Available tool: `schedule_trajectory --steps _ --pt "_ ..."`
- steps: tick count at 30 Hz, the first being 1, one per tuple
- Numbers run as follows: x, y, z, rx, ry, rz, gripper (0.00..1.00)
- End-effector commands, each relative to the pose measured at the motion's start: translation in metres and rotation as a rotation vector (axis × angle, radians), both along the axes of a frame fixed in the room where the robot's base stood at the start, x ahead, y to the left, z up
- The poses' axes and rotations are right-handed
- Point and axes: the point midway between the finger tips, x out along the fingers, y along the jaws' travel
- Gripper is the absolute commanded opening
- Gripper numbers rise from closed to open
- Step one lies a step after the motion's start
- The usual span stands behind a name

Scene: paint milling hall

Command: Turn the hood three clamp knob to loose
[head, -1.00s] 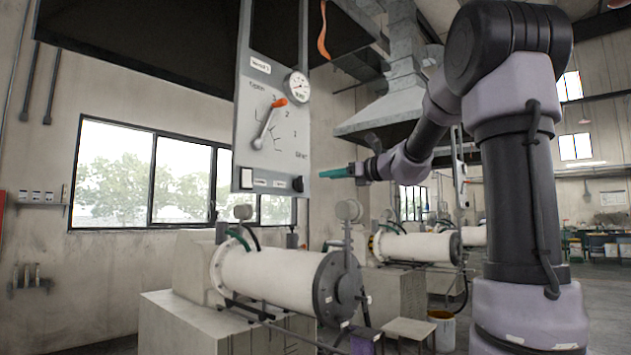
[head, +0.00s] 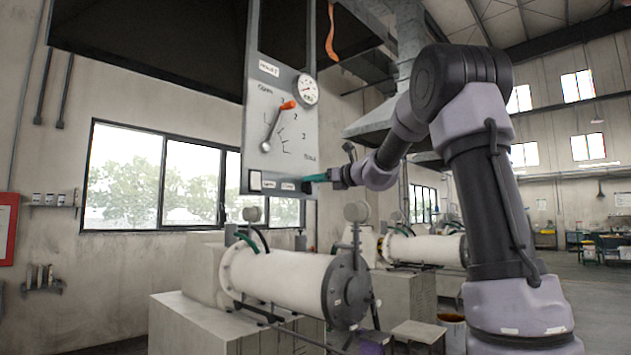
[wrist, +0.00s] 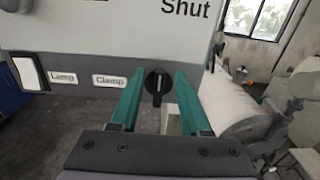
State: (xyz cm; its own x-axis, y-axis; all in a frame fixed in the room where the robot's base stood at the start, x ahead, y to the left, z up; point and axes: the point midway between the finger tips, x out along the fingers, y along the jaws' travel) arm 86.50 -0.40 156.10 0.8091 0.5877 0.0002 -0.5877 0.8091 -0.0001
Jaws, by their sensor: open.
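The clamp knob (wrist: 158,82) is a round black knob with a raised grip bar, which stands about upright in the wrist view. It sits on the panel's lower edge strip, right of the "Clamp" label (wrist: 110,80). My gripper (wrist: 158,88) is open, with its two green fingers left and right of the knob and a gap on each side. I cannot tell whether the tips reach past its face. In the head view, my gripper (head: 314,178) is at the lower right corner of the grey hood panel (head: 262,90). The panel's name label (head: 269,68) is too blurred to read surely.
A white switch labelled "Lamp" (wrist: 62,77) is left of the clamp label. White mill cylinders (head: 285,275) stand below. A dark hood (head: 150,40) hangs above.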

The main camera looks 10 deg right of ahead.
Motion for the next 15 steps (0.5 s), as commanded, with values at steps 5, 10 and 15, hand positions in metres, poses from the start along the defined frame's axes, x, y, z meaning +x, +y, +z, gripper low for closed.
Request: schedule_trajectory --steps 5,10,15 --pt "-0.0002 -0.0002 0.0000 0.000 0.000 0.000 0.23" --pt "-0.0003 -0.0002 -0.0001 0.000 0.000 0.000 0.00" --pt "-0.0005 -0.0004 -0.0002 -0.006 -0.004 0.000 0.00"
